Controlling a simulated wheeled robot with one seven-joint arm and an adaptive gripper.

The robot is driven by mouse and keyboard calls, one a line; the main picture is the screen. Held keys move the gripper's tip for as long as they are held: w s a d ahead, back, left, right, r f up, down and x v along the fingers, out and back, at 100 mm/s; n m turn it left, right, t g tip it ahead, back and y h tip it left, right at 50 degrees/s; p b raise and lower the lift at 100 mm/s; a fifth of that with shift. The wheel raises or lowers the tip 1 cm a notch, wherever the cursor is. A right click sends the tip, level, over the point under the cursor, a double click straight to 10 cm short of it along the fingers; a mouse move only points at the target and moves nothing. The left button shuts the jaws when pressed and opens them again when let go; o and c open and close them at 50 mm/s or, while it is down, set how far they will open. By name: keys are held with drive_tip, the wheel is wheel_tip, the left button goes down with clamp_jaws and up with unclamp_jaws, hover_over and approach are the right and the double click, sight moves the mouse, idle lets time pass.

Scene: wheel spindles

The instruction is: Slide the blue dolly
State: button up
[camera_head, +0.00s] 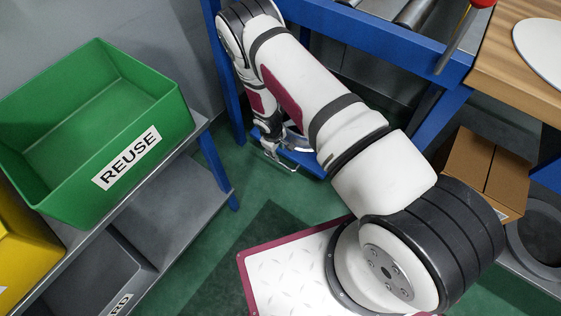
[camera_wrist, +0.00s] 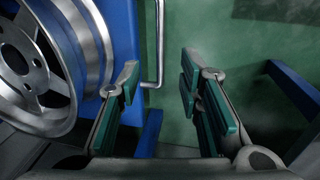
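The blue dolly (camera_head: 303,160) sits low on the green floor under the blue-framed table, partly hidden behind my arm. A silver wheel rim rests on it; the rim (camera_wrist: 38,70) fills the left of the wrist view, beside the dolly's blue side (camera_wrist: 121,35). A thin silver bar handle (camera_wrist: 158,50) stands out from that side. My gripper (camera_wrist: 158,85) is open, its green-padded fingers apart. The handle shows between the fingers in the wrist view; I cannot tell whether it lies in the grip or beyond it. No contact is visible.
A green REUSE bin (camera_head: 95,125) stands on a grey shelf (camera_head: 175,195) at left, with a blue leg close to my arm. The blue roller table (camera_head: 385,35) is above the dolly. Green floor (camera_head: 285,200) in front of the dolly is open.

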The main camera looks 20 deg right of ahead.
sight(281, 163)
drive_tip(key=f+b, duration=0.1)
drive_tip(key=f, duration=0.3)
drive_tip(key=d+f+b, duration=0.1)
drive_tip(key=f+b, duration=0.1)
drive_tip(key=f, duration=0.2)
drive_tip(key=w+d+f+b, duration=0.1)
drive_tip(key=f, duration=0.2)
drive_tip(key=shift+w+f+b, duration=0.1)
drive_tip(key=shift+f+b, duration=0.25)
drive_tip(key=shift+f, duration=0.05)
drive_tip(key=shift+c, duration=0.3)
clamp_jaws()
